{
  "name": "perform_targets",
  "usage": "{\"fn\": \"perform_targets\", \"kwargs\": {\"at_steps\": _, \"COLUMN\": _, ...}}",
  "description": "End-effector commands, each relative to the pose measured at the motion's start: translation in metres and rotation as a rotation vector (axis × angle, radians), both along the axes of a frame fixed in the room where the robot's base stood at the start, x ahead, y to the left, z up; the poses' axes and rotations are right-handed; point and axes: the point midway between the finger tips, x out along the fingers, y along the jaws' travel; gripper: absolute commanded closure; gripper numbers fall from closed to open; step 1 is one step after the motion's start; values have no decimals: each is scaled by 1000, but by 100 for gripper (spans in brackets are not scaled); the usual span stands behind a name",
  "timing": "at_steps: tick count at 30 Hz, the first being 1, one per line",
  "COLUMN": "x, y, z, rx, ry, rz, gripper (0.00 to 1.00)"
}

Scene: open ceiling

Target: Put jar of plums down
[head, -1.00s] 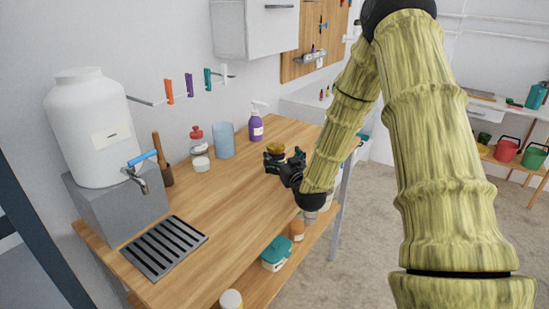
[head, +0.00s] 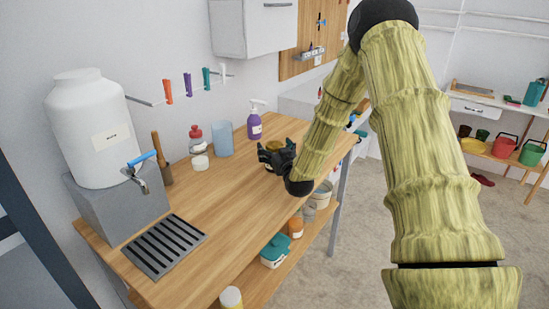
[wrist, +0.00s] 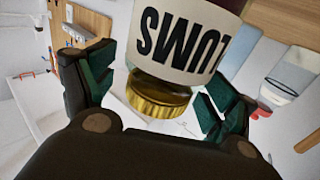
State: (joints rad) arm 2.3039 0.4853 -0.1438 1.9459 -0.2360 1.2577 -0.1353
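The jar of plums (wrist: 178,42) has a white label with dark letters and a gold lid (wrist: 158,97). It shows upside down in the wrist view, and the top of the picture cuts it off. In the head view its gold lid (head: 272,145) shows between the fingers, near the right end of the wooden workbench (head: 215,205). My gripper (wrist: 158,88) is open around the jar, with green finger pads spread on both sides and a gap beside the lid. It also shows in the head view (head: 275,155). The jar's base is mostly hidden there.
A white dispenser (head: 92,125) stands at the left. The bench's middle is clear. A lower shelf holds several containers.

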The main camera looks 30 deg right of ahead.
Motion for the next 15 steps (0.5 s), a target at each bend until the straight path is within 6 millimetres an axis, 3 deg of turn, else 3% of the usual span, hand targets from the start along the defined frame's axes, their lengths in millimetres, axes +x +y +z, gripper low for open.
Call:
{"fn": "perform_targets", "kwargs": {"at_steps": 2, "x": 0, "y": 0, "z": 0, "rx": 0, "ry": 0, "rz": 0, "gripper": 35}}
{"fn": "perform_targets", "kwargs": {"at_steps": 9, "x": 0, "y": 0, "z": 0, "rx": 0, "ry": 0, "rz": 0, "gripper": 79}}
{"fn": "perform_targets", "kwargs": {"at_steps": 11, "x": 0, "y": 0, "z": 1, "rx": 0, "ry": -2, "rz": 0, "gripper": 85}}
{"fn": "perform_targets", "kwargs": {"at_steps": 15, "x": 0, "y": 0, "z": 1, "rx": 0, "ry": -2, "rz": 0, "gripper": 86}}
